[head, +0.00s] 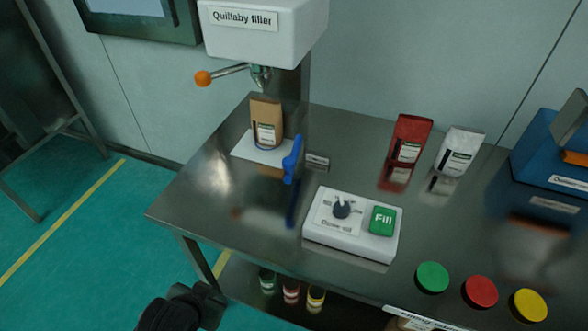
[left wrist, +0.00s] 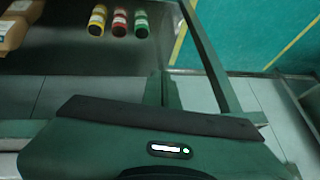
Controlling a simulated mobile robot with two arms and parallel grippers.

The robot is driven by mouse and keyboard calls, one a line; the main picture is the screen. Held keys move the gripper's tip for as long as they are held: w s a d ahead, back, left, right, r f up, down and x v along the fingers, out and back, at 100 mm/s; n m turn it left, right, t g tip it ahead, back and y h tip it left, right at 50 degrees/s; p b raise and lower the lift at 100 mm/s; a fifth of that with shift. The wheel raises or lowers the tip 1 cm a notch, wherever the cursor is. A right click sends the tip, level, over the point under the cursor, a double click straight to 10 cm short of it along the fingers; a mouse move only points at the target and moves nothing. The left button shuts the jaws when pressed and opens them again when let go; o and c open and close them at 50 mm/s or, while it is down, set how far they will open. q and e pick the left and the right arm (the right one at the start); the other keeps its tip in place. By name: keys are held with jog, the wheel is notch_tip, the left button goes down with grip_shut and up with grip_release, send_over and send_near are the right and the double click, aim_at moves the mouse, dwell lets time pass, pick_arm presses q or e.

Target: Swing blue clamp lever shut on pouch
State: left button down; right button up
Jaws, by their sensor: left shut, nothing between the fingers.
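The brown pouch (head: 266,122) with a white label stands upright under the filler nozzle (head: 261,77). It rests on a white plate (head: 244,150), with a blue edge showing at its base. The blue clamp lever (head: 292,160) stands up to the right of the pouch, apart from it, beside a small metal block (head: 317,162). My left gripper (head: 205,300) is low at the bottom of the head view, off the table's left front edge and well away from the lever. It is shut and empty. My right gripper is out of view.
A white control box (head: 350,248) with a knob and green Fill button stands in front of the lever. Red (head: 409,138) and white (head: 460,150) pouches stand behind. Coloured discs (head: 433,277) lie front right. Jars (head: 291,289) stand on the lower shelf. The table's left part is clear.

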pick_arm(q)
jog(key=w+r+m+t, duration=0.1)
jog(key=w+r, duration=0.1)
jog(key=w+r+m+t, duration=0.1)
jog(key=w+r, duration=0.1)
jog(key=w, duration=0.1)
jog(key=w+d+r+m+t, duration=0.1)
jog(key=w, duration=0.1)
jog(key=shift+w+d+r+t, duration=0.1)
jog(key=shift+w+r+t, duration=0.2)
jog(key=shift+r+t, duration=0.1)
jog(key=w+d+r+m+t, duration=0.1)
jog(key=w+d+r+m+t+h, duration=0.1)
jog(key=w+r, duration=0.1)
jog(key=w+d+r+m+t, duration=0.1)
jog(key=w, duration=0.1)
jog(key=shift+w+r+m+t, duration=0.25)
jog(key=shift+r+m+t, duration=0.05)
jog(key=shift+r+m, duration=0.1)
jog(key=w+d+r+m+t+h, duration=0.1)
jog(key=d+r+m+h, duration=0.4)
jog(key=d+m+h, duration=0.5)
jog(key=w+d+m, duration=0.1)
jog(key=m, duration=0.3)
jog(key=shift+d+r, duration=0.15)
jog(key=shift+d, duration=0.25)
